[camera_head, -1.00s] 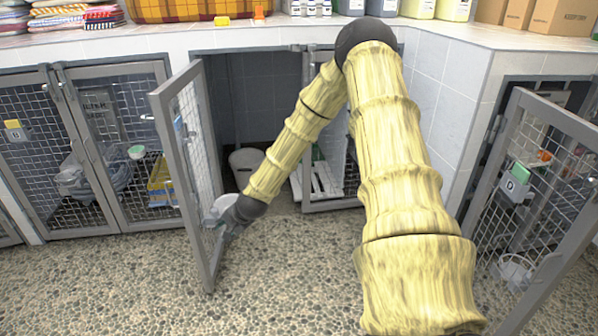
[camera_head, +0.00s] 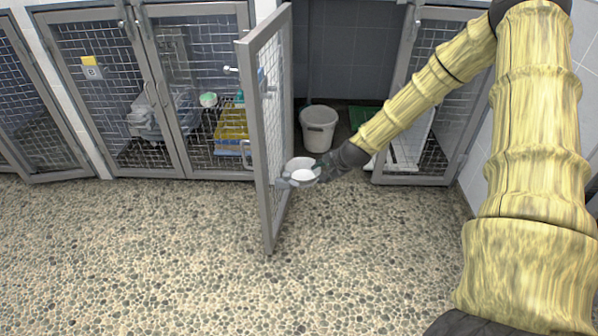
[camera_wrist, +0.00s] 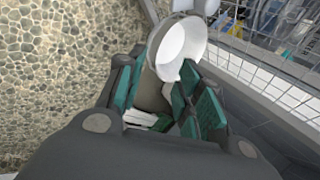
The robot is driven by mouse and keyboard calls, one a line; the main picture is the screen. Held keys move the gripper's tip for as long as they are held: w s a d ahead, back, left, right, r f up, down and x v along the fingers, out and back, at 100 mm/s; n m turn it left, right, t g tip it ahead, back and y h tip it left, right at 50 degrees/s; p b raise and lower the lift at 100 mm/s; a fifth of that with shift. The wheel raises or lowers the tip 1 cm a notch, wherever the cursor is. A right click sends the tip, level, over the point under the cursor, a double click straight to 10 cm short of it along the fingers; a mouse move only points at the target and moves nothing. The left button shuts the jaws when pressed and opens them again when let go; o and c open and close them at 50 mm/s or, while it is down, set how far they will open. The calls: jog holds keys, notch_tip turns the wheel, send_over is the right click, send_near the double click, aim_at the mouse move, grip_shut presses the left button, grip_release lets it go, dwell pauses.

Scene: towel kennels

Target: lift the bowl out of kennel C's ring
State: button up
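The pale bowl (camera_head: 303,168) sits against the mesh inner face of kennel C's open door (camera_head: 265,130). The ring around it is hard to make out in the head view. In the wrist view the white bowl (camera_wrist: 185,45) is tilted in the picture, close beside the mesh. My gripper (camera_head: 302,180) is at the bowl's near side. In the wrist view its green-padded fingers (camera_wrist: 155,85) are spread apart. The right finger overlaps the bowl's inside and the left one is outside, with the near wall between them. I cannot tell whether either touches it.
A white bucket (camera_head: 318,130) stands on the floor in the open kennel behind the door. A slatted white board (camera_head: 408,150) is to its right. Closed mesh kennels (camera_head: 90,90) line the left side. The pebbled floor (camera_head: 150,260) in front is clear.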

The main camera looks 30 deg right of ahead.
jog(key=b+x, duration=0.4)
jog(key=x, duration=0.6)
jog(key=shift+d, duration=0.2)
jog(key=shift+s, duration=0.1)
grip_shut()
